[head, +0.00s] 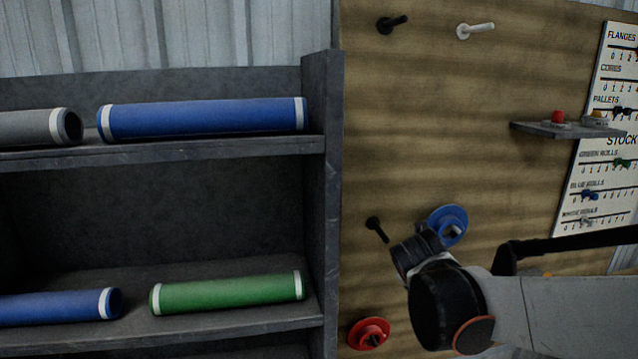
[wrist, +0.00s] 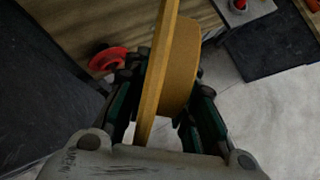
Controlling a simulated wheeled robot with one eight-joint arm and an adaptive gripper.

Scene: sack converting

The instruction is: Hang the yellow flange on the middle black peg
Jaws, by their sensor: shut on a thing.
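The yellow flange (wrist: 180,70) fills the middle of the wrist view, seen nearly edge-on, with its thin disc at the left and thick hub at the right. My gripper (wrist: 168,85) is shut on it, a finger on each side. In the head view my arm covers the gripper; a small yellowish bit (head: 547,273) shows above the arm link, and I cannot tell if it is the flange. The middle black peg (head: 376,229) is bare on the wooden board, left of my arm. Another bare black peg (head: 392,22) is at the top.
A blue flange (head: 447,222) hangs close behind my arm. A red flange (head: 368,333) hangs low on the board. A white peg (head: 475,30) is at the top. A small shelf (head: 565,130) juts out at right. A dark rack (head: 322,200) with rolls stands left.

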